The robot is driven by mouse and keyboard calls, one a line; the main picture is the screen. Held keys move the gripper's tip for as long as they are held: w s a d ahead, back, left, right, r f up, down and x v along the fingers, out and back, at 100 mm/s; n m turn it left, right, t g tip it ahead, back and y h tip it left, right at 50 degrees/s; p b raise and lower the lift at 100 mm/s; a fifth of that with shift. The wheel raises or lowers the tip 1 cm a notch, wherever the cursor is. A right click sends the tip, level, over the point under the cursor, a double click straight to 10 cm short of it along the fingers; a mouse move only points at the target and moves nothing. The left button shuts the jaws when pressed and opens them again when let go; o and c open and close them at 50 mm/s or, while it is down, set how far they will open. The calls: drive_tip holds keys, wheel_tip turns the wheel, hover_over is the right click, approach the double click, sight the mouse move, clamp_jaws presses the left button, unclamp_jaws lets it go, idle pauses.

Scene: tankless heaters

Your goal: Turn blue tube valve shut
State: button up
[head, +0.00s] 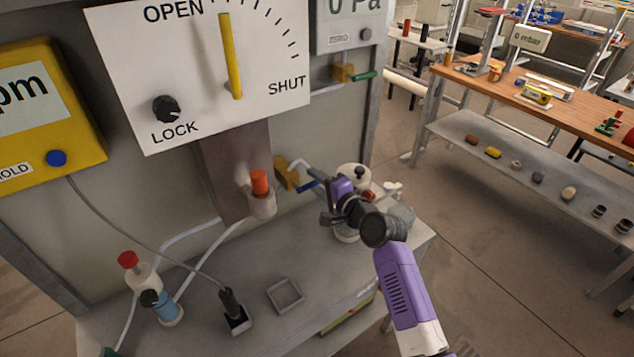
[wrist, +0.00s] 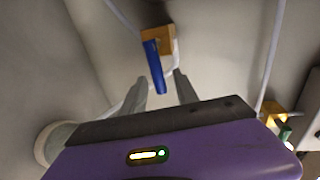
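The valve has a yellow brass body (head: 287,174) on the wall and a blue lever handle (head: 306,186), partly hidden by my gripper in the head view. In the wrist view the brass body (wrist: 160,44) is at top centre, and the blue handle (wrist: 154,68) points down and slightly right. A pale tube (wrist: 124,18) runs from the valve. My gripper (wrist: 160,86) is open. The handle's lower end appears between its two fingertips, with gaps on both sides; I cannot tell the depth. In the head view my purple gripper (head: 342,188) is just right of the valve.
A second brass valve with a green handle (head: 364,76) is higher on the wall. An orange-capped fitting (head: 261,194) is left of the blue valve. A white round-topped object (head: 354,174) stands behind my gripper. The grey bench (head: 215,325) has a small square tray (head: 285,296).

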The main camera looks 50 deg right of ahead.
drive_tip(key=b+v, duration=0.1)
drive_tip(key=v, duration=0.6)
drive_tip(key=shift+s, duration=0.35)
drive_tip(key=shift+a, duration=0.15)
drive_tip(key=s+a+f+n+g+b, duration=0.1)
drive_tip(key=s+a+f+n, duration=0.3)
drive_tip(key=s+a, duration=0.3)
drive_tip(key=s+a+f+n, duration=0.4)
drive_tip(key=s+a, duration=0.2)
drive_tip(key=a, duration=0.1)
drive_tip(key=s+a+r+n+y, duration=0.2)
drive_tip(key=s+a+r+n, duration=0.1)
drive_tip(key=s+a+n, duration=0.3)
drive_tip(key=s+a+r+n+y+b, duration=0.1)
drive_tip(key=s+a+r+n+y, duration=0.1)
drive_tip(key=s+a+n, duration=0.4)
drive_tip(key=s+a+r, duration=0.1)
drive_tip(key=s, duration=0.4)
drive_tip(key=shift+a+r+n+t, duration=0.2)
drive_tip(key=shift+r+n+t, duration=0.1)
drive_tip(key=shift+n, duration=0.1)
drive_tip(key=shift+f, duration=0.15)
